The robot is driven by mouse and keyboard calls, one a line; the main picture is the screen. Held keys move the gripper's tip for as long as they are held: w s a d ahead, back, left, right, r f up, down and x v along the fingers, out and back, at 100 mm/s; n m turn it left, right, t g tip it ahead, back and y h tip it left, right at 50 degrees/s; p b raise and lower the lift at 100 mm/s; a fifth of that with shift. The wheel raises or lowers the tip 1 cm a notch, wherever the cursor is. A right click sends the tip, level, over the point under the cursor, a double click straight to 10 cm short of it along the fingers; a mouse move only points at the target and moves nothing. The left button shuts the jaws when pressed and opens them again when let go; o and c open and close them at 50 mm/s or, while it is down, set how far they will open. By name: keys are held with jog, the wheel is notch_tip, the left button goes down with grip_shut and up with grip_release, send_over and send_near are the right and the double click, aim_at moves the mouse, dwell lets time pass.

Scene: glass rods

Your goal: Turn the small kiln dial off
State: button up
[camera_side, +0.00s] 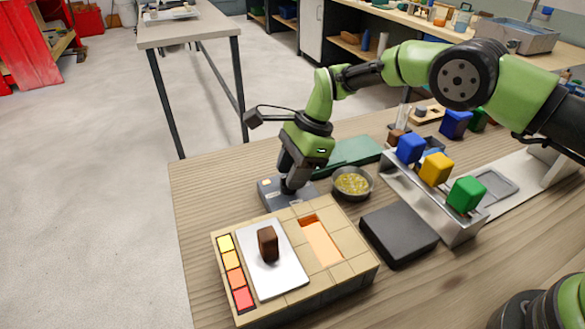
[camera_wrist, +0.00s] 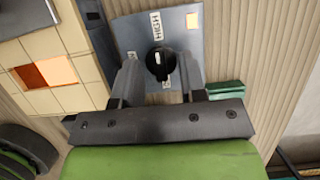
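The small kiln dial (camera_wrist: 161,63) is a round black knob on a blue-grey control panel (camera_wrist: 131,36) in the wrist view. A light mark on it points roughly toward the printed word HIGH (camera_wrist: 156,25). A small white label (camera_wrist: 167,82) beside the dial is partly hidden and unreadable. My gripper (camera_wrist: 160,78) is open, with one finger on each side of the dial; I cannot tell whether they touch it.
The tan brick kiln (camera_side: 330,272) stands in front of the panel, with a glowing opening (camera_side: 322,243) and a white plate (camera_side: 285,282) bearing a brown block (camera_side: 268,243). A round dish (camera_side: 352,184), black slab (camera_side: 399,236) and rack of coloured blocks (camera_side: 450,232) stand to the right.

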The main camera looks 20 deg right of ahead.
jog(key=shift+c, duration=0.4)
grip_shut()
jog(key=shift+f+n+g, duration=0.1)
jog(key=shift+n+g, duration=0.2)
jog(key=shift+n, duration=0.5)
